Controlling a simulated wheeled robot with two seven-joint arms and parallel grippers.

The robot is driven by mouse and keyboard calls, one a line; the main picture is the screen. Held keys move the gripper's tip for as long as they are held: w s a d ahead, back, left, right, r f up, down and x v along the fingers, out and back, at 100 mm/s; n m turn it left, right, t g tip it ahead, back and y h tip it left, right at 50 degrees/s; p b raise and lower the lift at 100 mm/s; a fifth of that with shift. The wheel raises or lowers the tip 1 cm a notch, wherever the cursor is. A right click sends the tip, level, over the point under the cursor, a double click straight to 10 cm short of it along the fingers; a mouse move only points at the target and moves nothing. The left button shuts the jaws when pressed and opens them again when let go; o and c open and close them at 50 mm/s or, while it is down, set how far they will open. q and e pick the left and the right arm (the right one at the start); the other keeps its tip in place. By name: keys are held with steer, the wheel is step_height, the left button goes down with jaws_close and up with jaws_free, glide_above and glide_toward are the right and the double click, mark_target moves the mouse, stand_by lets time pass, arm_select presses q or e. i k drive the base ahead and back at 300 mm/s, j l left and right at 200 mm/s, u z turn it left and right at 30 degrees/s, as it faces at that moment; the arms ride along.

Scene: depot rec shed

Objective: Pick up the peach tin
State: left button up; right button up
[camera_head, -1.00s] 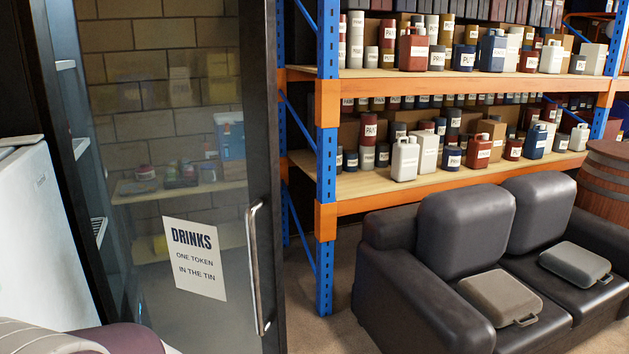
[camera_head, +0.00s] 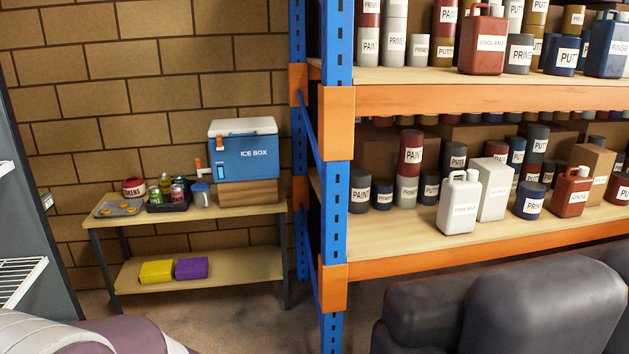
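No tin that I can read as peach shows. A dark tray (camera_head: 168,206) on the small side table (camera_head: 234,213) holds several small cans, one greenish (camera_head: 165,182) and one reddish (camera_head: 177,193); their labels are too small to read. A red tub marked "TOKENS" (camera_head: 134,188) stands to the left of the tray. A grey-blue mug-like container (camera_head: 201,195) stands to its right. Neither of my grippers is in view.
A blue ice box (camera_head: 243,152) sits on a wooden block on the table. Yellow (camera_head: 156,271) and purple (camera_head: 192,268) bundles lie on its lower shelf. A blue-orange rack (camera_head: 334,180) with paint containers and a dark sofa (camera_head: 530,305) stand right. Wire shelves (camera_head: 18,275) are at left.

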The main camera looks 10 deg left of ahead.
mark_target(177, 194)
steer(key=i+j+u, duration=0.25)
steer(key=i+u, duration=0.7)
steer(key=i, duration=0.15)
steer(key=i+l+u, duration=0.15)
steer(key=i+u, duration=0.35)
steer(key=i+z, duration=0.2)
steer(key=i, duration=0.3)
steer(key=i+j+z, duration=0.15)
steer(key=i, duration=0.3)
steer(key=i+j+z, duration=0.2)
steer(key=i, duration=0.3)
steer(key=i+j+z, duration=0.2)
steer(key=i, duration=0.25)
steer(key=i+z, duration=0.25)
steer(key=i, duration=0.15)
steer(key=i+j+z, duration=0.25)
steer(key=i, duration=0.2)
steer(key=l, duration=0.1)
